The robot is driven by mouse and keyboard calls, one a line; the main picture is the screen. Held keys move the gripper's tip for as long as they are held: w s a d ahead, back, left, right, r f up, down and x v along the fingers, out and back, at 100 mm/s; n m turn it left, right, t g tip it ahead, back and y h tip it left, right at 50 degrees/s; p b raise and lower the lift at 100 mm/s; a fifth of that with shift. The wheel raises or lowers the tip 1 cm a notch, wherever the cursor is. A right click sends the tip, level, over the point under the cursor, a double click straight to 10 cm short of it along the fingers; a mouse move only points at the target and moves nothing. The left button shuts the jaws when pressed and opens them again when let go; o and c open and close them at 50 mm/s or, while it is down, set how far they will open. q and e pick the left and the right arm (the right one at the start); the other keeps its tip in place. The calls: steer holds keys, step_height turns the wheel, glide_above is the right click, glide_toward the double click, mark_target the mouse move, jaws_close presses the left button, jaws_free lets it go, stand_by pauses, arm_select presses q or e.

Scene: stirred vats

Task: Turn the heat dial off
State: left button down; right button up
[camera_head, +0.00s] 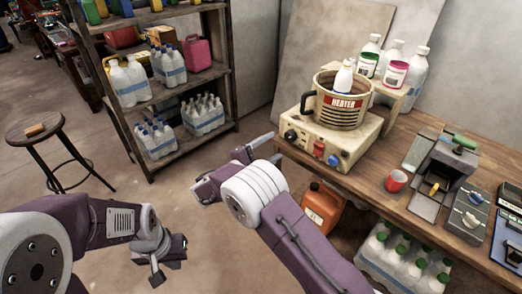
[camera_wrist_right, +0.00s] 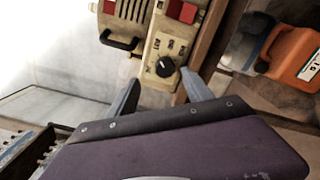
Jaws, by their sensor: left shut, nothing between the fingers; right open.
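The heater's cream base (camera_head: 350,152) stands on the wooden bench. My left gripper (camera_head: 168,260) is shut and empty, low at the left, away from the bench.
A handled pot labelled HEATER (camera_head: 345,118) sits on the base with a white bottle in it. An orange jug (camera_head: 322,205) is below the bench edge. A shelf (camera_head: 180,140) stands behind at left.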

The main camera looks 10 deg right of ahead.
mark_target(288, 138)
steer(key=x, duration=0.5)
steer(key=f+x, duration=0.1)
steer(key=x, duration=0.2)
steer(key=shift+w+f, duration=0.1)
steer(key=shift+w, duration=0.15)
steer(key=shift+a, duration=0.1)
jaws_close()
